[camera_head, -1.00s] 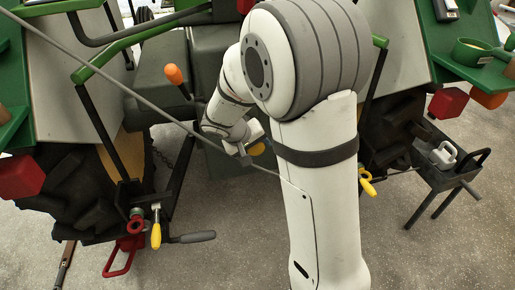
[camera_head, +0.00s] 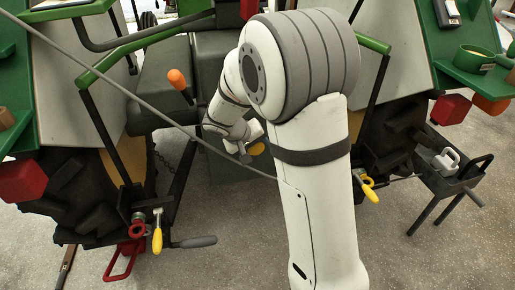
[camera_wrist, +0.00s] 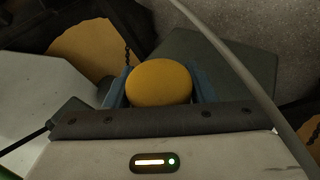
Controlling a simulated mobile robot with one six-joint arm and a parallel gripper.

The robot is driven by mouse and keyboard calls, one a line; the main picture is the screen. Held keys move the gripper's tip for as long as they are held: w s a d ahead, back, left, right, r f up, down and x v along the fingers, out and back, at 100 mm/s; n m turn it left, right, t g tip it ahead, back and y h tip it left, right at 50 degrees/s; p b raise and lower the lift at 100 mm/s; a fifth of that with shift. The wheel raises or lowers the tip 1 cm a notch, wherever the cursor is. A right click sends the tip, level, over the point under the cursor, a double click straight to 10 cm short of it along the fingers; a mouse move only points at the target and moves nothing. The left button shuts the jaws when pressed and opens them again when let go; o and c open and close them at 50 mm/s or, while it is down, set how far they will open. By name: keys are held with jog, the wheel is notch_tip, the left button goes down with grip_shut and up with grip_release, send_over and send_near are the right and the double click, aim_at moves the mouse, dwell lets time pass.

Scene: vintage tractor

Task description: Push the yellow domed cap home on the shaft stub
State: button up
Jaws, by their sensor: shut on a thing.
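The yellow domed cap (camera_wrist: 159,83) is held between the blue fingers of my gripper (camera_wrist: 159,90) in the wrist view. Its round dome faces the camera. In the head view a small part of the yellow cap (camera_head: 257,149) shows beside my gripper (camera_head: 243,148), close to the dark grey housing at the rear of the tractor. The shaft stub is not seen; the cap, my gripper and my arm hide that area. I cannot tell whether the cap touches the stub.
A thin grey rod or cable (camera_head: 130,93) crosses in front of my gripper; it also passes right of the cap in the wrist view (camera_wrist: 225,55). An orange-knobbed lever (camera_head: 177,79) stands left of my arm. A yellow-handled lever (camera_head: 157,238) hangs lower left. A dark tray (camera_head: 447,178) stands right.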

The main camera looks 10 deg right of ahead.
jog(key=shift+w, duration=1.8)
jog(key=o, duration=1)
jog(key=shift+o, duration=0.2)
jog(key=p+v, duration=0.2)
jog(key=v, duration=0.6)
jog(key=s+d+r+y+p, duration=0.1)
jog(key=s+r+y+p, duration=0.2)
jog(key=s+r+p, duration=0.8)
jog(key=s+d+r+m+g+y+p, duration=0.1)
jog(key=s+d+r+y+p, duration=0.1)
jog(key=s+r+p, duration=0.9)
jog(key=s+r+y, duration=0.1)
jog(key=s+r, duration=0.3)
jog(key=r, duration=0.1)
jog(key=shift+s+p, duration=0.35)
jog(key=shift+p, duration=0.05)
